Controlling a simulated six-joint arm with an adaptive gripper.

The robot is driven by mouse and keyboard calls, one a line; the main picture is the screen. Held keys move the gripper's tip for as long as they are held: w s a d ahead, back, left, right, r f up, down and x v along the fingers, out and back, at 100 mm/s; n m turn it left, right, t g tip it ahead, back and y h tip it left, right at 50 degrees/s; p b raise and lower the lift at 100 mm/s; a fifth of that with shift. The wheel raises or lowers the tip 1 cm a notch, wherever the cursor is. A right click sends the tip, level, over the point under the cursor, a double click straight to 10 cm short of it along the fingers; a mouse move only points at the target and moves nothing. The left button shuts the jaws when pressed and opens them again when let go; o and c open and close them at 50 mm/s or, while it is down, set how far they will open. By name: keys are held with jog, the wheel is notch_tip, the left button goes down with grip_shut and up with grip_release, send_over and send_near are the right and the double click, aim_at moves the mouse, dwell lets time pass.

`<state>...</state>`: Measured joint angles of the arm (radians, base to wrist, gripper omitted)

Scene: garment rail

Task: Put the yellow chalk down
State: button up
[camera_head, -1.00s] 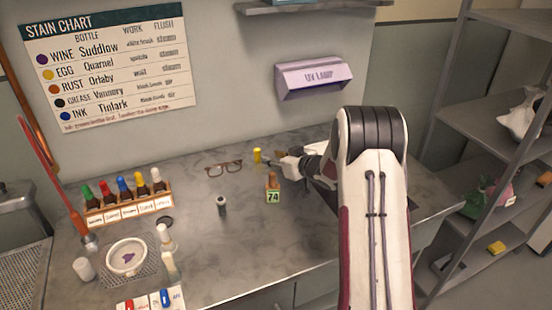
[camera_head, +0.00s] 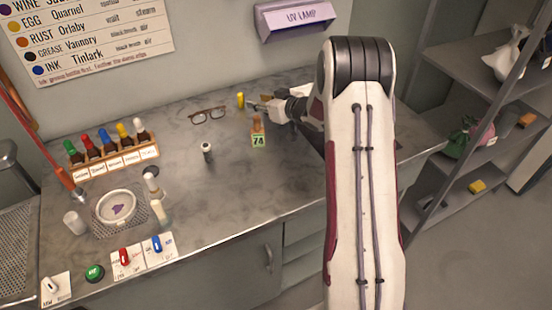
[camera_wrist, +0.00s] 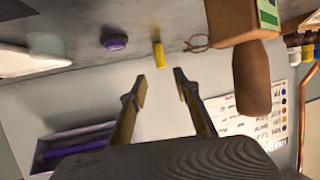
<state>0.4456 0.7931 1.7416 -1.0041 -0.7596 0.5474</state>
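The yellow chalk (camera_head: 240,99) stands upright on the grey counter near the wall, right of the glasses. In the wrist view the chalk (camera_wrist: 159,55) shows just beyond and between my two fingertips. My gripper (camera_head: 257,106) is just right of the chalk, low over the counter. In the wrist view my gripper (camera_wrist: 161,86) has its fingers apart with nothing between the tips.
A brown bottle-shaped thing with a green "74" tag (camera_head: 258,140) stands close in front of my gripper. Glasses (camera_head: 208,115) and a small dark-topped cylinder (camera_head: 207,152) lie left. A bottle rack (camera_head: 115,160) and a round dish (camera_head: 117,207) are farther left.

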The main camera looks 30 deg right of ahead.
jog(key=s+r+m+h, duration=0.1)
jog(key=s+r+h, duration=0.35)
jog(key=r, duration=0.75)
jog(key=s+a+r+m+g+h, duration=0.15)
jog(key=s+a+r, duration=0.25)
jog(key=s+r, duration=0.5)
jog(key=s+a+f+g+y, duration=0.1)
jog(key=s+a, duration=0.3)
jog(key=s, duration=0.8)
jog(key=s+a+f+g+y, duration=0.1)
jog(key=s+a+f+g, duration=0.1)
jog(key=s, duration=1)
jog(key=s+a+f+g+y, duration=0.1)
jog(key=s+a+g, duration=0.2)
jog(key=s+a, duration=0.4)
jog(key=s, duration=0.5)
jog(key=shift+f, duration=0.25)
jog(key=shift+a, duration=0.1)
